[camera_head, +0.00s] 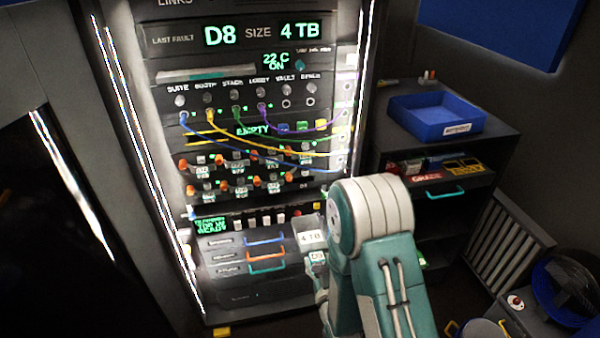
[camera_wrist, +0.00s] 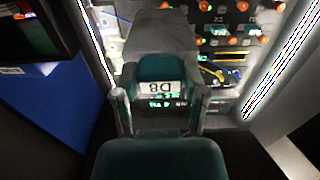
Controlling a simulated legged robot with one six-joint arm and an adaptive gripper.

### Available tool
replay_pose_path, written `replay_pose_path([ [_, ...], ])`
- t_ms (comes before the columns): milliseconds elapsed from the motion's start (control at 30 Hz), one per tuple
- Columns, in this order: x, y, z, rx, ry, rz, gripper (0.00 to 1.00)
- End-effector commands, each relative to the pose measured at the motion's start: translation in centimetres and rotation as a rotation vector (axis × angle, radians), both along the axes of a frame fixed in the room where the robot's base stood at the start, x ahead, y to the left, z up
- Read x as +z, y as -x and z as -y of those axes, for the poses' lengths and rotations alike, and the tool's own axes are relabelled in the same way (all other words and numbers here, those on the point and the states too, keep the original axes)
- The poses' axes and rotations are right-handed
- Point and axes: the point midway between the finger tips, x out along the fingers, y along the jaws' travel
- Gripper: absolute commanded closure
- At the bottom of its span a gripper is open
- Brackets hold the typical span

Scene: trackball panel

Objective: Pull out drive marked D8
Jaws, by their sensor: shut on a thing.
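My gripper (camera_wrist: 159,100) is shut on a grey box-shaped drive (camera_wrist: 165,35), with one finger on each side of its teal front. In the wrist view its white label reads D8, upside down. In the head view the drive (camera_head: 311,239) shows a 4 TB label beside my arm, in front of the rack's lower right. Its body shows at length and looks outside the bays, but my arm hides part of it. The rack (camera_head: 246,128) display reads last fault D8, size 4 TB. Two rows of drive bays with orange latches (camera_head: 236,185) sit mid-rack.
A blue tray (camera_head: 436,116) stands on the dark cabinet right of the rack. Below are drawers with blue and orange handles (camera_head: 265,256). Coloured cables (camera_head: 255,146) cross the rack front. A round blue-rimmed object (camera_head: 570,285) is at lower right.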

Motion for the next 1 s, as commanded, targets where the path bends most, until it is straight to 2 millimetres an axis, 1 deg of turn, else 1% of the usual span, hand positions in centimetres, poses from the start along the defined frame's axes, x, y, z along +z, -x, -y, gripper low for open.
replay_pose_path([
  [100,0.1,-1.3,0.1,-0.001,0.0,0.003,0.93],
  [1000,0.1,-10.5,0.0,-0.001,0.0,0.003,0.93],
])
